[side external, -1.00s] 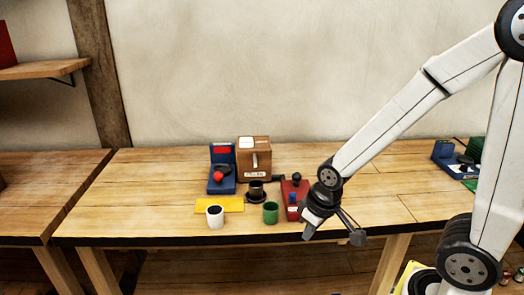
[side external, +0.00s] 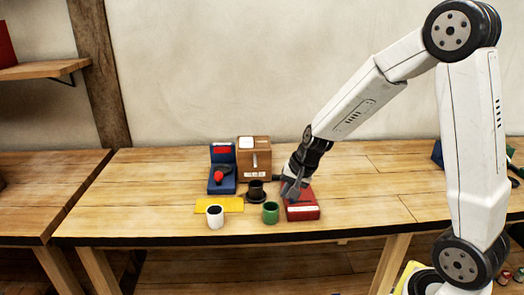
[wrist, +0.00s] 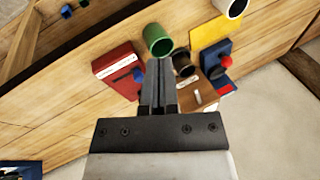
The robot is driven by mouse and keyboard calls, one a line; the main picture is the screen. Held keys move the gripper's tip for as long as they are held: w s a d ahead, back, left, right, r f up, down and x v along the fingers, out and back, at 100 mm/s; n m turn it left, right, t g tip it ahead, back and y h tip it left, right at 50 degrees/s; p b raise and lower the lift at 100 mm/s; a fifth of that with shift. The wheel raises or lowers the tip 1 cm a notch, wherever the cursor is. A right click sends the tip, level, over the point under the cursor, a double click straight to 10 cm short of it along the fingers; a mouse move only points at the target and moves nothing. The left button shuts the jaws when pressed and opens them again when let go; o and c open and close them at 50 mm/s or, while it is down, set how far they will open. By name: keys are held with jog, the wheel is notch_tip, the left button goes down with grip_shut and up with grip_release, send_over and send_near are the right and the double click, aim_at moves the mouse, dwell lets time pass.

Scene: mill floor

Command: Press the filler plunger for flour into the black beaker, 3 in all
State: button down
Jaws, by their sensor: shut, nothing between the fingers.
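The black beaker (side external: 256,188) stands upright on a dark round base in front of the brown box (side external: 254,146), which has a white label and a pale spout-like part on its front. In the wrist view the beaker (wrist: 182,63) and box (wrist: 208,93) are partly behind my fingers. My gripper (side external: 288,190) is shut and empty, pointing down at the back left of the red device (side external: 303,212), right of the beaker. It also shows in the wrist view (wrist: 158,66). A dark knob right of the box is hidden by my gripper; I cannot tell whether they touch.
A green cup (side external: 270,213) stands close in front of the beaker. A white cup (side external: 215,217) stands at the front left by a yellow mat (side external: 206,205). A blue device (side external: 221,186) with a red ball is left of the box.

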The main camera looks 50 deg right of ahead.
jog(key=w+d+m+t, duration=0.1)
jog(key=w+d+m, duration=0.2)
jog(key=d+m, duration=0.2)
jog(key=w+d+r+m+t+h, duration=0.1)
jog(key=w+d+m, duration=0.3)
jog(key=d, duration=0.6)
jog(key=w+d+r+m+t, duration=0.1)
jog(key=w+d+m+t, duration=0.2)
jog(key=d+m, duration=0.4)
jog(key=shift+w+d+m+h, duration=0.3)
jog(key=shift+w+d, duration=0.15)
jog(key=shift+w, duration=0.15)
jog(key=shift+f, duration=0.15)
jog(key=shift+f, duration=4.3)
jog(key=shift+f, duration=1.45)
